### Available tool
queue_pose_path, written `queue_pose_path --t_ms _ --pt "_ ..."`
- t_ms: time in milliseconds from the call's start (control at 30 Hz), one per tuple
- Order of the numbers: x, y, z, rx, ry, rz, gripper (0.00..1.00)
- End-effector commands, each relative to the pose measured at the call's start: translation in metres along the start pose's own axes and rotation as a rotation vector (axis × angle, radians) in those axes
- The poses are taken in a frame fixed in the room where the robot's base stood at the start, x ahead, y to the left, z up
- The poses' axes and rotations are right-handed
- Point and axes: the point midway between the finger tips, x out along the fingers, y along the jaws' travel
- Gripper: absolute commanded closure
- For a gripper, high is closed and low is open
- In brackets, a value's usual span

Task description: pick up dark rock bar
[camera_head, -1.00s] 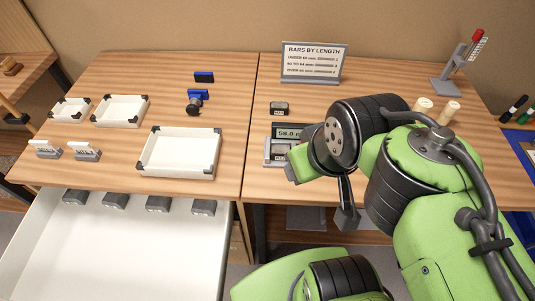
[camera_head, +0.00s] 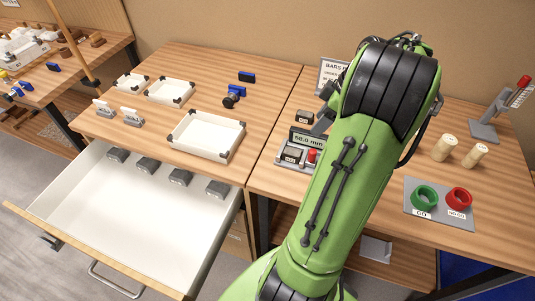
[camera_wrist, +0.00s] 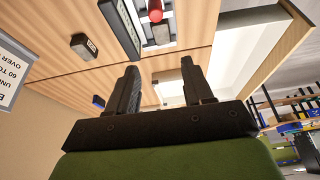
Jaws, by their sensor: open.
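A small dark bar with a pale label (camera_head: 302,117) lies on the right table behind the measuring device; it also shows in the wrist view (camera_wrist: 84,46). Another dark labelled bar (camera_head: 291,155) sits on the measuring device (camera_head: 280,163), whose display reads 58.0 mm. I cannot tell which one the name means. My gripper (camera_wrist: 159,75) is open and empty above the tabletop, its fingers apart and touching neither bar. In the head view my arm hides most of it.
An open drawer (camera_head: 130,215) at the left holds several grey bars along its back. White trays (camera_head: 207,135) stand on the left table. A sign (camera_head: 331,76) is partly hidden behind my arm.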

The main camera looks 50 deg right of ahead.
Motion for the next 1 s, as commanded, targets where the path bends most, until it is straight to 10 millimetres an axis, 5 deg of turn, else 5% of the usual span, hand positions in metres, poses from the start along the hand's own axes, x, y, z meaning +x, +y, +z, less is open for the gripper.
queue_pose_path --t_ms 167,500,1000 --pt "0.014 0.004 0.011 -0.01 0.009 -0.004 0.49" --pt "0.095 0.003 0.01 -0.008 0.007 -0.004 0.49" --pt "0.159 0.0 0.007 -0.006 0.006 -0.001 0.49"
